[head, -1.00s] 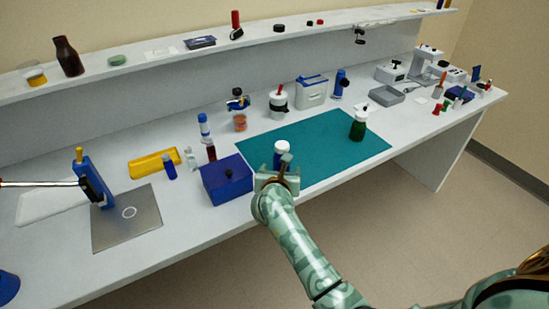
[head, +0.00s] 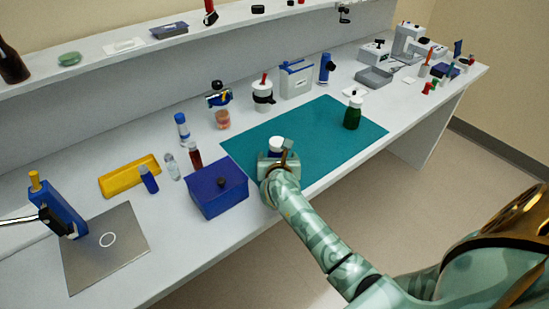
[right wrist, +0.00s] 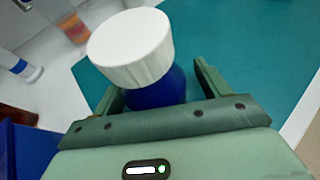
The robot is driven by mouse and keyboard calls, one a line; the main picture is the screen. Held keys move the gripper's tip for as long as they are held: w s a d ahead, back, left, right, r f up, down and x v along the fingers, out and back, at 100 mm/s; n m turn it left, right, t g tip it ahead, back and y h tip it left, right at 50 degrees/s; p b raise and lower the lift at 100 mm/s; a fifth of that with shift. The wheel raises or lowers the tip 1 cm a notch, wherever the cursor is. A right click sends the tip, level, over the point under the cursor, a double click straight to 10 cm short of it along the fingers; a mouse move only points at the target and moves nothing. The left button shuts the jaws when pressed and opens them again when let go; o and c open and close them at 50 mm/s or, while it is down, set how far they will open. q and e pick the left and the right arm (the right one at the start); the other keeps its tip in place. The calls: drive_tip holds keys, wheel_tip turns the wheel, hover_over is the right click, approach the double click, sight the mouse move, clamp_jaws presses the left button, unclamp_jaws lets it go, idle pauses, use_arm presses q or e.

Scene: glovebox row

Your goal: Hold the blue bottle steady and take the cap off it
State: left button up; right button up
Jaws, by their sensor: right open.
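The blue bottle (right wrist: 158,92) with its ribbed white cap (right wrist: 131,47) stands on the teal mat near its front left corner. In the head view the white cap (head: 276,143) shows just beyond my right gripper (head: 279,160), and most of the bottle body is hidden. In the right wrist view my right gripper (right wrist: 158,92) is open, with one finger on each side of the blue body, below the cap. The left finger looks very close to the bottle; a gap shows at the right finger. The cap is on the bottle. My left gripper is not in view.
A dark blue box (head: 218,188) stands just left of my right gripper. A green bottle with a white cap (head: 353,112) stands at the mat's right side. The teal mat (head: 310,135) is otherwise clear. Several vials and a yellow tray (head: 130,177) are farther left.

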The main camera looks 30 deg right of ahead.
sight(277, 150)
drive_tip(key=shift+a, duration=0.15)
drive_tip(key=c, duration=0.4)
drive_tip(key=shift+w, duration=0.15)
drive_tip(key=c, duration=0.5)
drive_tip(key=shift+c, duration=1.3)
drive_tip(key=shift+r, duration=0.25)
wheel_tip(277, 150, up, 2)
drive_tip(key=shift+r+p, duration=0.25)
drive_tip(key=shift+p, duration=0.45)
use_arm(q)
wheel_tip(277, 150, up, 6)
drive_tip(key=p, duration=0.4)
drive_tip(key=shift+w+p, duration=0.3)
drive_tip(key=shift+p, duration=0.05)
use_arm(e)
drive_tip(key=s+r, duration=1)
drive_tip(key=s, duration=0.4)
drive_tip(key=shift+d, duration=0.45)
